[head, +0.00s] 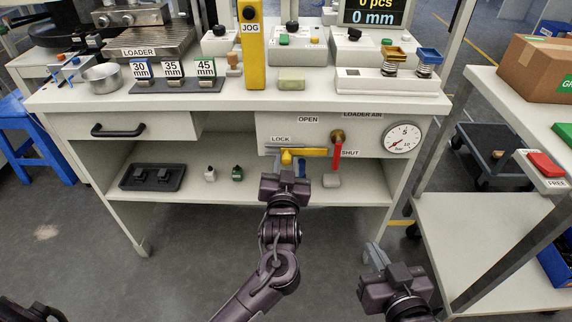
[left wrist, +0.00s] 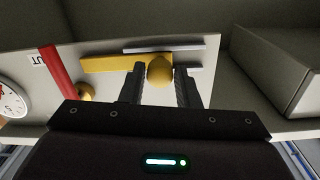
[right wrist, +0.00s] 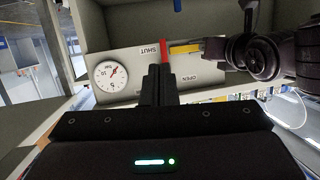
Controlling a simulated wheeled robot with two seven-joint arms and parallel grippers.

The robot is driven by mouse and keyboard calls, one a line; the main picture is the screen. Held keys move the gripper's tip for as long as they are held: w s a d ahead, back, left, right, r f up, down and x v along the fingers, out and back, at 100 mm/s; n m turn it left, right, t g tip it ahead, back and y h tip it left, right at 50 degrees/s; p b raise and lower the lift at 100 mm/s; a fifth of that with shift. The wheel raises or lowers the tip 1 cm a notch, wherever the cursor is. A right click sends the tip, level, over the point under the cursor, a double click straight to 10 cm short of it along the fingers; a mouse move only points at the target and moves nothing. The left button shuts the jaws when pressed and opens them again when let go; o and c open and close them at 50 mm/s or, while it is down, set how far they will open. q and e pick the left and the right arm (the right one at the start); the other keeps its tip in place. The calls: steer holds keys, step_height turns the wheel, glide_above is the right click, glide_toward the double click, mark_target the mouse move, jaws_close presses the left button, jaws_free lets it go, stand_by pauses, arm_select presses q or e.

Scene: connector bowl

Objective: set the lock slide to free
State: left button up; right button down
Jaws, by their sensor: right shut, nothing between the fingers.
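The lock slide's yellow knob (head: 287,158) shows under the LOCK label (head: 280,139) on the front panel. A yellow bar (head: 312,152) runs right from it, and a grey rail lies alongside. My left gripper (head: 287,172) is just in front of and below the knob. In the left wrist view the open left gripper (left wrist: 160,80) has a finger on either side of the knob (left wrist: 160,68), with a gap showing on each side. I cannot tell whether the fingers reach around it. My right gripper (head: 374,256) is shut and empty, low at the right.
A red lever (head: 338,154) beside the SHUT label hangs right of the slide, with a pressure gauge (head: 403,138) further right. Below are a shelf with a black tray (head: 152,186) and small blocks. A cart (head: 480,235) stands at right; its small box carries a FREE label.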

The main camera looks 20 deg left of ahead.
arm_select(q)
jaws_close()
